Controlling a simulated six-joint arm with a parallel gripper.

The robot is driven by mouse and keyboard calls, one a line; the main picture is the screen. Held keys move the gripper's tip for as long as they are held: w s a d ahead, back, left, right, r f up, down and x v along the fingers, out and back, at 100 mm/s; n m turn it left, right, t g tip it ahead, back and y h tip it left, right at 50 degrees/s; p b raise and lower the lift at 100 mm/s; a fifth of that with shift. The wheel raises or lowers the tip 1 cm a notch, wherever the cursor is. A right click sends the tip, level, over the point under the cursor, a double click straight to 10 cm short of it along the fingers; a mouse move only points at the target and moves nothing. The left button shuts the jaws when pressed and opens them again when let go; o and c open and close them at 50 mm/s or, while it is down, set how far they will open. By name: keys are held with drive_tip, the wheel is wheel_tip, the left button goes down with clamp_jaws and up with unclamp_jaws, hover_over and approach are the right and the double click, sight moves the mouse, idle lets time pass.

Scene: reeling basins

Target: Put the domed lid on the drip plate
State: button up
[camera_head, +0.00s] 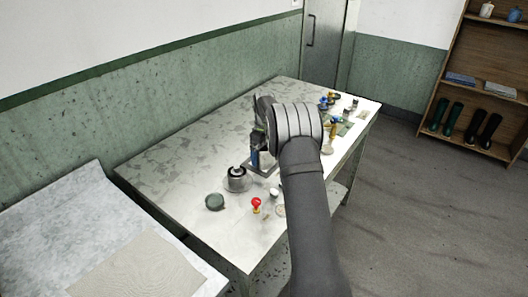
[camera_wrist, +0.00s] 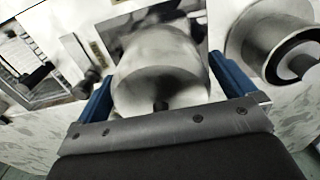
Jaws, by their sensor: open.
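In the wrist view a pale metal dome with a small dark knob, apparently the domed lid (camera_wrist: 160,75), lies between the two blue fingers of my open gripper (camera_wrist: 150,58). Behind it a dark, shiny square plate (camera_wrist: 130,14), which may be the drip plate, shows partly. I cannot tell whether the dome touches the plate. In the head view my gripper (camera_head: 256,158) is low over the table, with the edge of a grey square plate (camera_head: 262,173) beneath it. The dome is hidden there by my arm.
A round metal pot with a black ring (camera_wrist: 290,52) is close to the right finger; it also shows in the head view (camera_head: 236,180). A grey-green round thing (camera_head: 214,202) and a red-topped piece (camera_head: 256,203) lie nearer. Several small items crowd the table's far right.

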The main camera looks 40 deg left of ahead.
wheel_tip(320, 180, up, 12)
drive_tip(key=shift+r, duration=0.2)
idle(0.4)
wheel_tip(320, 180, down, 12)
drive_tip(key=shift+r, duration=1.95)
drive_tip(key=shift+f, duration=0.1)
